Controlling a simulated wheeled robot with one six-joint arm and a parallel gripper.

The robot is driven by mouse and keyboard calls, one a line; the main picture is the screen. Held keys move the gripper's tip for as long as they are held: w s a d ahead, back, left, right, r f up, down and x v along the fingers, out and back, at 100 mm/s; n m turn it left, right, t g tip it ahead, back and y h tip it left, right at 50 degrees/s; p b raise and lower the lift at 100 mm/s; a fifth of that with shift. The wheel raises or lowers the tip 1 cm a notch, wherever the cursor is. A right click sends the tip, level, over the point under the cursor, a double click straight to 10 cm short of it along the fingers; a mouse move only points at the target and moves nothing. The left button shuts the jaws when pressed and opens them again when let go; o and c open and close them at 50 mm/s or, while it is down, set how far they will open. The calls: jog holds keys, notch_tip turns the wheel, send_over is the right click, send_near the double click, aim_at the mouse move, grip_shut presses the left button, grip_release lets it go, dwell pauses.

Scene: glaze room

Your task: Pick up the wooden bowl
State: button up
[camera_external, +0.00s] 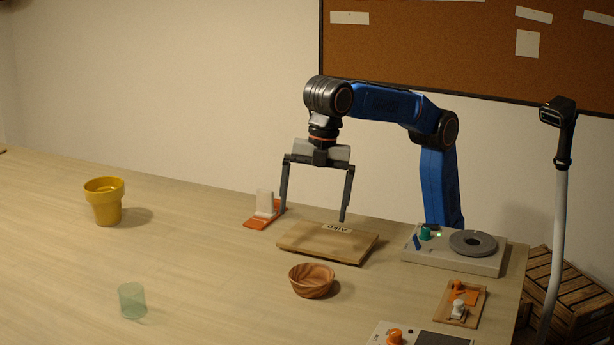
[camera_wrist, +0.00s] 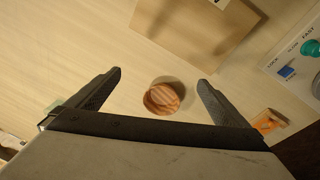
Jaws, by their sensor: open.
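The wooden bowl (camera_external: 312,281) is reddish brown with a grain pattern and stands upright on the table, in front of a wooden board. It also shows in the wrist view (camera_wrist: 161,98), below the board and between the two fingers in the picture. My gripper (camera_external: 314,216) is open and empty, with its fingers pointing down above the table near the board. In the wrist view my gripper (camera_wrist: 160,77) has its fingers spread wide, one on each side of the bowl in the picture, with the bowl apart from both.
The wooden board (camera_external: 300,240) lies just behind the bowl. An orange stand with a white block (camera_external: 264,206) is behind left. A device with a grey disc (camera_external: 440,257) and a small tray (camera_external: 446,315) lie right. A yellow pot (camera_external: 105,203) and green glass (camera_external: 132,301) stand left.

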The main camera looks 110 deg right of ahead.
jog(key=n+g, duration=0.2)
send_near(311, 274)
jog(key=w+a, duration=0.1)
jog(key=a, duration=0.3)
jog(key=shift+h, duration=0.3)
jog(key=shift+f, duration=4)
jog(key=shift+w, duration=0.1)
jog(key=shift+c, duration=0.3)
jog(key=c, duration=1.1)
jog(key=shift+r, duration=0.15)
